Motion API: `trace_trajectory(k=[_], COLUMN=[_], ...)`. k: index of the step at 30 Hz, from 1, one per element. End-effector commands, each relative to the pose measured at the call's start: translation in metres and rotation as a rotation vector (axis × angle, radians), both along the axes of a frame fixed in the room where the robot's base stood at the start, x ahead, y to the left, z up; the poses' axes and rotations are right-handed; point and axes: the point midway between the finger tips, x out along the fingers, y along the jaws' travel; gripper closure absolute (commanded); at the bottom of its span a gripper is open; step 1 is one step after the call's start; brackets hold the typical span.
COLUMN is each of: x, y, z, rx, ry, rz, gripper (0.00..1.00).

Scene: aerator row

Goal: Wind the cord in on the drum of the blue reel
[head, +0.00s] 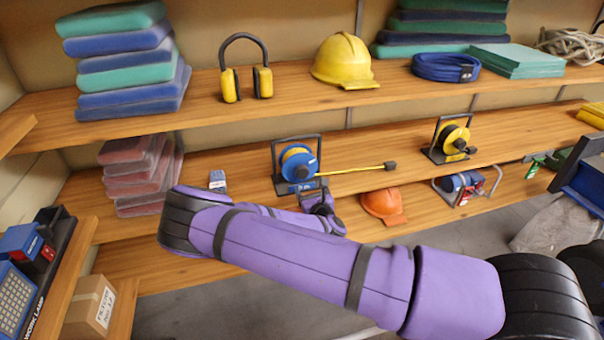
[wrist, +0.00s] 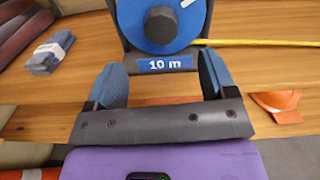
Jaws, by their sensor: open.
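The blue reel (head: 298,162) stands upright in a dark frame on the middle shelf. Its yellow cord (head: 350,171) lies pulled out to the right along the shelf and ends in a dark plug (head: 389,166). In the wrist view the blue reel (wrist: 162,20) shows a dark central knob (wrist: 161,24), a white mark on its face and a "10 m" label (wrist: 165,64) below. My gripper (head: 320,197) is in front of the reel, near its base. In the wrist view my gripper (wrist: 163,63) is open, with nothing between its blue-padded fingers. The reel's top is cut off there.
A yellow reel (head: 454,140) stands to the right. The upper shelf (head: 200,104) runs above.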

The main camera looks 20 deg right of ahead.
Motion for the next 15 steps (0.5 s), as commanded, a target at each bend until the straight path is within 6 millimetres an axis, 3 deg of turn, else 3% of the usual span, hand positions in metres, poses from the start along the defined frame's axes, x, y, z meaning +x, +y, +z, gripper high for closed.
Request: trace_trajectory(k=[15], x=[0.083], y=[-0.001], z=[0.001], rx=[0.005], ry=[-0.001], rz=[-0.003], gripper=[0.23])
